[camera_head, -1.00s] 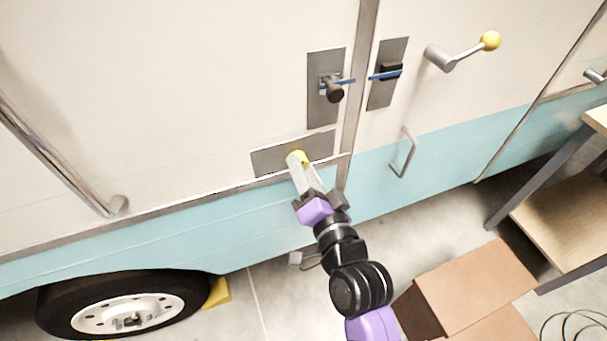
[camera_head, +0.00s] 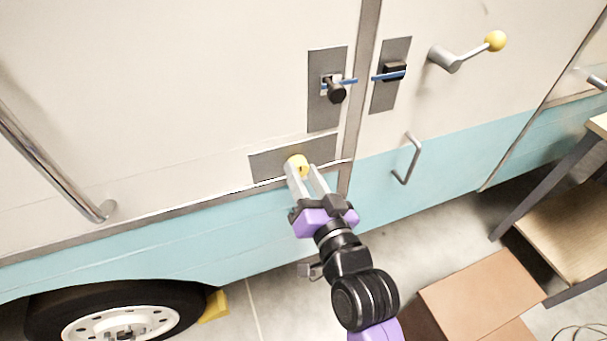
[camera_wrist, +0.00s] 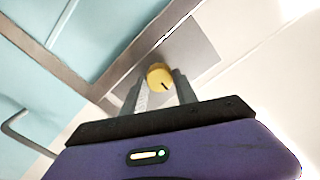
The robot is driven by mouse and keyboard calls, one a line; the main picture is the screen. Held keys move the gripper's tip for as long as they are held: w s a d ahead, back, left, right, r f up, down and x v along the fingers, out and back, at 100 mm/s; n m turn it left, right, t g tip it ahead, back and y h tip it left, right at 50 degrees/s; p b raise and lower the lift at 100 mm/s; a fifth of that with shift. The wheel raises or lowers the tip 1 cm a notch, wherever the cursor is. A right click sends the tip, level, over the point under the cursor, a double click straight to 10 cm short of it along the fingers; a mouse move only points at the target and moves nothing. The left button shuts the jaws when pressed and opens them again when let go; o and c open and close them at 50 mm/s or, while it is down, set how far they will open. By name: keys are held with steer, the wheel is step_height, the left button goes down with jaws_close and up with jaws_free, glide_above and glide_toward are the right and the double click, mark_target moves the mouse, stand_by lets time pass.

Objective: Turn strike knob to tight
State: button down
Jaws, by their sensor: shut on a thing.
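The strike knob is a round yellow knob (camera_head: 298,163) on a grey metal plate (camera_head: 265,165) low on the camper's white side. In the wrist view, the knob (camera_wrist: 160,77) shows a short dark mark on its face, and the plate (camera_wrist: 197,50) lies behind it. My gripper (camera_head: 305,170) reaches up to the plate from below. Its fingers are shut on the knob, one on each side, as the wrist view (camera_wrist: 160,84) shows. The finger contact is partly hidden in the head view. No tight marking is readable.
Above are a latch with a black knob (camera_head: 336,93), a strike plate (camera_head: 390,75) with a blue strip, and a yellow-tipped lever (camera_head: 494,41). A grey handle (camera_head: 410,160) is to the right. A cardboard box (camera_head: 480,290) and wooden bench (camera_head: 570,220) stand at lower right.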

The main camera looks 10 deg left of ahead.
steer(key=shift+f, duration=0.15)
steer(key=c, duration=1)
jaws_free()
steer(key=shift+o, duration=0.2)
steer(key=b+v, duration=0.1)
steer(key=v, duration=0.6)
steer(key=shift+s+d, duration=0.25)
steer(key=shift+s, duration=0.1)
